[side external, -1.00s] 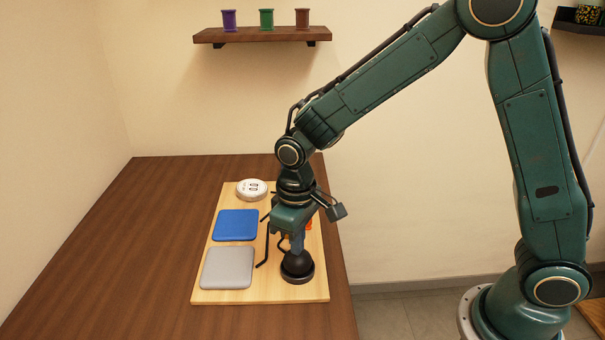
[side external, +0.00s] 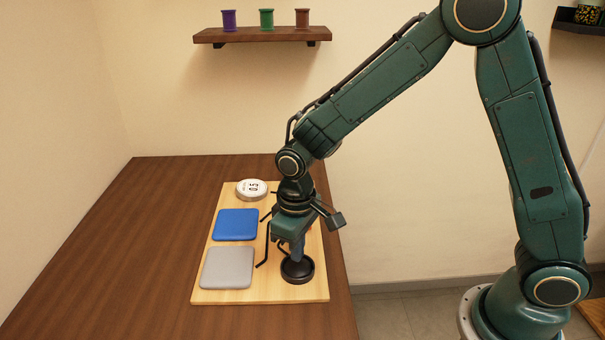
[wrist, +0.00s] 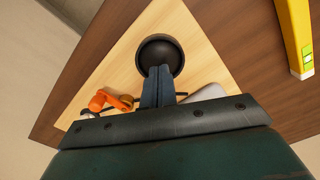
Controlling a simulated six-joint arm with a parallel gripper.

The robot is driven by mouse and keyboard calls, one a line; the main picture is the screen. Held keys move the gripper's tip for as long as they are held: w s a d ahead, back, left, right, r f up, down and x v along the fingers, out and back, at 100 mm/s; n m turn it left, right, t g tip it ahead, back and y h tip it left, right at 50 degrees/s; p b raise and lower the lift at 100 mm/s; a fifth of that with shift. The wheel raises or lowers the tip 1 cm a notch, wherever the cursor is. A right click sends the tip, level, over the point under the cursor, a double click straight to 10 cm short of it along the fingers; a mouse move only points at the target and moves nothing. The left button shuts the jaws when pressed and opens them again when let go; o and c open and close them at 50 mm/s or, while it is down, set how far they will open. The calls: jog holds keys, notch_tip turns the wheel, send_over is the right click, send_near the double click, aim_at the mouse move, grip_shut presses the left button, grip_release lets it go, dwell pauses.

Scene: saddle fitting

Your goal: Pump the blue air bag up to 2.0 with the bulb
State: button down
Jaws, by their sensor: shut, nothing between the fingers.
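The blue air bag (side external: 236,225) lies flat on a light wooden board (side external: 261,294), above a grey pad (side external: 228,268) in the side view. The black bulb (side external: 298,279) stands at the board's lower right and looks pressed down, its top hollow; it also shows in the wrist view (wrist: 160,45). My gripper (side external: 297,259) is shut and empty, its fingertips pushing down onto the bulb; in the wrist view the closed fingers (wrist: 158,73) reach over the bulb's edge. A round white gauge (side external: 251,189) shows small digits that look like 0.5.
An orange valve lever (wrist: 112,98) sits on the board near my gripper. Black tubes (side external: 266,248) run beside the pads. A yellow level (wrist: 296,38) lies on the brown table. The table's left side (side external: 130,250) is clear.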

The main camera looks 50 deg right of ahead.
jog(key=shift+r, duration=1.65)
jog(key=shift+f, duration=0.25)
jog(key=shift+f, duration=0.35)
jog(key=shift+f, duration=0.9)
jog(key=shift+r, duration=1.5)
jog(key=shift+f, duration=0.25)
